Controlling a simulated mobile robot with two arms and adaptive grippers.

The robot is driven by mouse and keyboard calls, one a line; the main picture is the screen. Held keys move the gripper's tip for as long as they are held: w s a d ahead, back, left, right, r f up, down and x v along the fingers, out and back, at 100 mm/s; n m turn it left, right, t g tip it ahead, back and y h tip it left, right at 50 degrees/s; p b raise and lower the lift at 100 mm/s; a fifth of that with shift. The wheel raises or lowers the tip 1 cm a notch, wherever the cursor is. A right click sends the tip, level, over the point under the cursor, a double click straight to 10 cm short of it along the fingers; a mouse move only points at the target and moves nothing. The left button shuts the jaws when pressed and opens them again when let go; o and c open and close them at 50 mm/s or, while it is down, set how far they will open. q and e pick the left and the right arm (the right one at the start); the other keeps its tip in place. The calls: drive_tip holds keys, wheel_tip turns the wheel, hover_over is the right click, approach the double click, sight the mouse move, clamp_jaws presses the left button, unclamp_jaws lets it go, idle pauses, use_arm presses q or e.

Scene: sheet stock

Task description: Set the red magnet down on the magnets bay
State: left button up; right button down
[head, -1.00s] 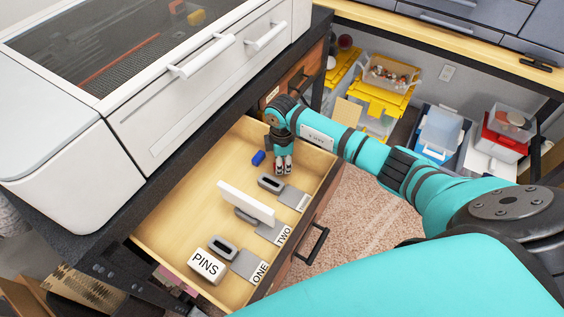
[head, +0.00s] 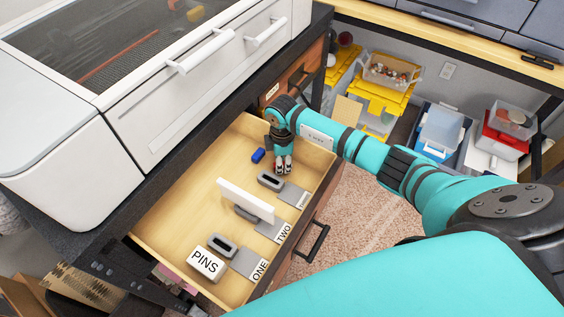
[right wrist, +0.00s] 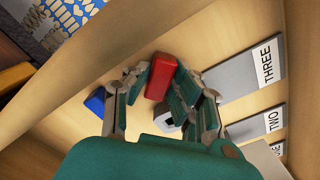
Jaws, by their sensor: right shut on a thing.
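My right gripper (head: 283,168) is inside the open drawer at its far end, pointing down. It is shut on the red magnet, a red block (right wrist: 161,76) that shows between its fingers in the right wrist view. In the head view the fingers mostly hide it. I cannot tell whether it touches the drawer floor. Grey plates marked ONE (head: 250,265), TWO (head: 273,231) and THREE (head: 295,196) lie along the drawer's front side. A PINS sign (head: 206,263) stands by ONE. No sign reading magnets is legible. My left gripper is not in view.
A blue block (head: 258,155) lies left of my right gripper. Grey slotted holders (head: 270,180) stand beside the plates. A blank white panel (head: 245,201) stands upright by TWO. The drawer walls (head: 329,168) are close around. Bare floor (head: 190,215) shows left of the panel.

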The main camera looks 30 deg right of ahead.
drive_tip(key=shift+f, duration=0.1)
idle(0.3)
drive_tip(key=shift+c, duration=1.7)
unclamp_jaws()
drive_tip(key=shift+f, duration=0.1)
drive_tip(key=shift+o, duration=0.7)
drive_tip(key=shift+o, duration=0.7)
drive_tip(key=shift+a, duration=0.15)
drive_tip(key=shift+o, duration=0.3)
drive_tip(key=shift+r+p, duration=1.55)
drive_tip(key=shift+r, duration=0.15)
drive_tip(key=shift+d+r+p, duration=0.2)
drive_tip(key=shift+r+p, duration=2.6)
drive_tip(key=shift+r, duration=0.15)
